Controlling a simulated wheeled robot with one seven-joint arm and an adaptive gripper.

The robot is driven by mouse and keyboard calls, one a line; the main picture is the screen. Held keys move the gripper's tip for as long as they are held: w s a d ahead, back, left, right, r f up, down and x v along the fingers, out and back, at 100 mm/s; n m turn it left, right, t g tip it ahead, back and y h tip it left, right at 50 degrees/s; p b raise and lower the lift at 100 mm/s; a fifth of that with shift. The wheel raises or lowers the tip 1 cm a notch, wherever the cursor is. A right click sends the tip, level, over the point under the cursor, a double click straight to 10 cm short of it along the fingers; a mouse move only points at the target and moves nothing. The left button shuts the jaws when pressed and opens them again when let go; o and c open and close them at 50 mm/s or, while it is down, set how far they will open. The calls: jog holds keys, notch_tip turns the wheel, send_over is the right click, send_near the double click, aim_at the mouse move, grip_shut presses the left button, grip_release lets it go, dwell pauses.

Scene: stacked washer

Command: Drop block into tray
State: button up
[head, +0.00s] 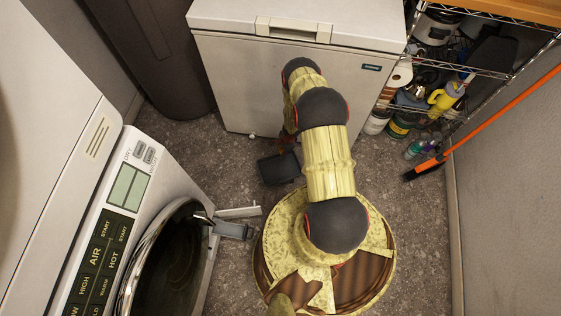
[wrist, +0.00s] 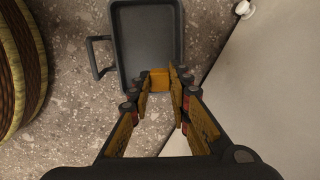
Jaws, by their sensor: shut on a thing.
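The tray (wrist: 147,35) is a dark grey shallow box with a loop handle on its left side in the wrist view. It lies on the speckled floor and looks empty where I can see into it. My gripper (wrist: 161,82) is shut on a small orange-brown block (wrist: 160,77). The block overlaps the tray's near part in this view; its height above the tray is unclear. In the head view the tray (head: 279,168) lies just left of my arm, and my arm hides most of my gripper and the block.
A white chest freezer (head: 230,70) stands behind the tray. A front-loading washer (head: 150,190) with its round door open is at the left. A wire shelf (head: 465,70) with bottles and an orange-handled broom (head: 490,115) are at the right. Some floor between is clear.

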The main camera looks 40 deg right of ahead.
jog(key=shift+f+b, duration=1.2)
jog(key=shift+f, duration=0.9)
jog(key=o, duration=0.8)
jog(key=shift+r, duration=0.15)
jog(key=shift+s+d+r, duration=0.1)
jog(key=shift+s+r, duration=0.25)
jog(key=shift+r, duration=1.55)
jog(key=shift+s+d+r, duration=0.1)
jog(key=shift+s+r, duration=0.2)
jog(key=shift+r, duration=1.65)
jog(key=shift+s+d+r, duration=0.1)
jog(key=shift+s+r, duration=0.25)
jog(key=shift+r, duration=1.55)
